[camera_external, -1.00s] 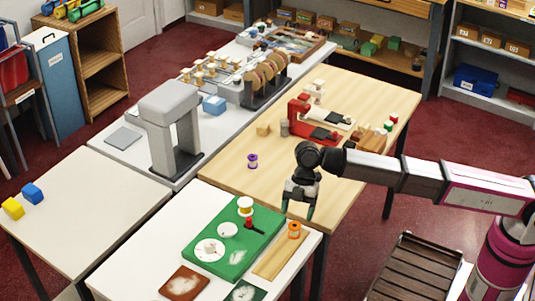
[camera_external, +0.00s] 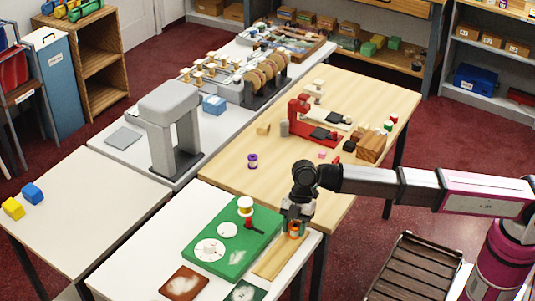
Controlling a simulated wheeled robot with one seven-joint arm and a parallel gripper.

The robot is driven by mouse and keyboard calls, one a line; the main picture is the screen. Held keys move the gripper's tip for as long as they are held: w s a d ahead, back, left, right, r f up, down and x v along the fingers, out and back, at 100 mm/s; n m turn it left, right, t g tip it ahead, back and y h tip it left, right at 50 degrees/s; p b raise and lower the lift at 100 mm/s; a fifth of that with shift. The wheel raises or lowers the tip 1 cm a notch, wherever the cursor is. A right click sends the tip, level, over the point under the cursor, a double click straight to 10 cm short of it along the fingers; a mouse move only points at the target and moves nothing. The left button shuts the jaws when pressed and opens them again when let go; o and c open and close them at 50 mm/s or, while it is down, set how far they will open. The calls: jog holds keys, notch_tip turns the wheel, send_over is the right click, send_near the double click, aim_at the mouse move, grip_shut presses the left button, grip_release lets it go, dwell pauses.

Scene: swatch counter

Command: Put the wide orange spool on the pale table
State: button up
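The orange spool (camera_external: 294,229) stands at the right end of the white front table (camera_external: 150,245), at the upper end of a flat wooden strip (camera_external: 272,262). My gripper (camera_external: 294,227) points down at the spool, its fingers low beside it. The picture is too small to show whether the fingers touch it. A pale, cream-topped table (camera_external: 90,205) stands at the left, with a yellow block (camera_external: 13,208) and a blue block (camera_external: 32,193) at its left end.
A green board (camera_external: 205,262) with a white-and-yellow spool (camera_external: 245,206) and a red-handled piece lies left of my gripper. A purple spool (camera_external: 252,161) stands on the wooden table (camera_external: 225,165) behind. A grey arch-shaped machine (camera_external: 160,125) stands beyond. The cream table's middle is clear.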

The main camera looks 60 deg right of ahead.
jog(key=shift+r, duration=0.15)
jog(key=shift+c, duration=0.4)
notch_tip(320, 180, up, 4)
jog(key=s+a+r, duration=0.4)
jog(key=s+r, duration=0.3)
jog(key=s, duration=0.4)
jog(key=m+t, duration=0.2)
jog(key=m, duration=0.3)
send_near(293, 228)
jog(key=w+f, duration=0.2)
jog(key=w, duration=0.1)
jog(key=w+d+f+m, duration=0.1)
jog(key=w+d+f, duration=0.2)
jog(key=w+d, duration=0.3)
jog(key=w+d+f+m+t, duration=0.1)
jog(key=w+d+f, duration=0.2)
jog(key=w+d, duration=0.3)
jog(key=w+d+f+m, duration=0.2)
jog(key=w+d+f, duration=0.1)
jog(key=w+d, duration=0.3)
jog(key=shift+w+d+f+t+h, duration=0.15)
jog(key=shift+w+f+t+h, duration=0.15)
jog(key=shift+h, duration=0.1)
jog(key=shift+d+f, duration=0.1)
jog(key=shift+f, duration=1.9)
